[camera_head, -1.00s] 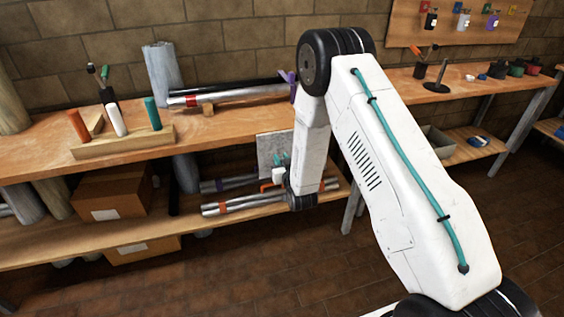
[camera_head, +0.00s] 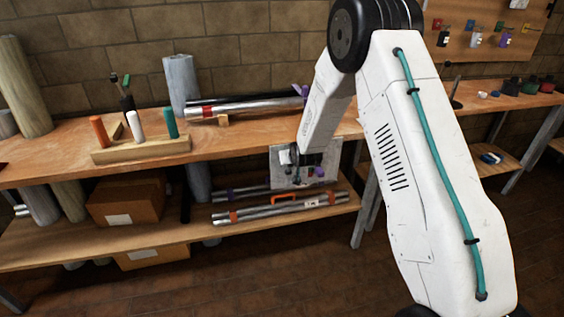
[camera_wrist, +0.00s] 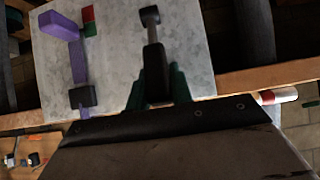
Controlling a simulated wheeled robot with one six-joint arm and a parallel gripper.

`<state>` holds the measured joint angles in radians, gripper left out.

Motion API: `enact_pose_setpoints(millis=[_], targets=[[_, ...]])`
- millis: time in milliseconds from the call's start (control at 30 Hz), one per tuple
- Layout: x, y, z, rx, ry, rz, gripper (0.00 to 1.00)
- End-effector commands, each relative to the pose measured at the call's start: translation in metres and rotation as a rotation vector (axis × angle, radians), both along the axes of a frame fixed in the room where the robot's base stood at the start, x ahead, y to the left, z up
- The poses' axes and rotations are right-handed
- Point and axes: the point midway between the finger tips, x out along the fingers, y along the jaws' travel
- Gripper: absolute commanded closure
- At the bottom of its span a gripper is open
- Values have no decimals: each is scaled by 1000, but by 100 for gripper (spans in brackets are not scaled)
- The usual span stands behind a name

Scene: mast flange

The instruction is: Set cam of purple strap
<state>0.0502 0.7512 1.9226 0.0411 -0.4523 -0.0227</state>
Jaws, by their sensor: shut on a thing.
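A grey mottled plate (camera_wrist: 115,50) fills the upper middle of the wrist view. It also shows in the head view (camera_head: 331,155), below the bench top. On its left side is a purple strap (camera_wrist: 78,62) with a purple block (camera_wrist: 60,25) at its top and a dark cam or buckle (camera_wrist: 83,96) at its lower end. My gripper (camera_wrist: 158,84), with green fingers, is shut on a dark piece with a rounded end (camera_wrist: 150,16), to the right of the purple strap and apart from it in the picture. Its distance from the plate is unclear.
Strapped metal tubes (camera_head: 275,209) lie on the lower shelf, with more tubes (camera_head: 245,110) on the bench top. A wooden block (camera_head: 140,150) with coloured handles and a cardboard box (camera_head: 125,203) are at left. A small red and green mark (camera_wrist: 88,20) is beside the strap.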

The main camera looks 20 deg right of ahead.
Motion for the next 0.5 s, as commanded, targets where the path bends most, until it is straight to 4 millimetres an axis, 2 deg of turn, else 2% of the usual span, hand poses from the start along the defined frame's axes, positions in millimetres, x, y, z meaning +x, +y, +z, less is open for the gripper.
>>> enact_pose_setpoints(millis=[133, 467, 500], targets=[[1, -7, 1, 0, 12, -6, 100], [1, -8, 1, 0, 13, -7, 100], [1, -8, 1, 0, 13, -7, 67]])
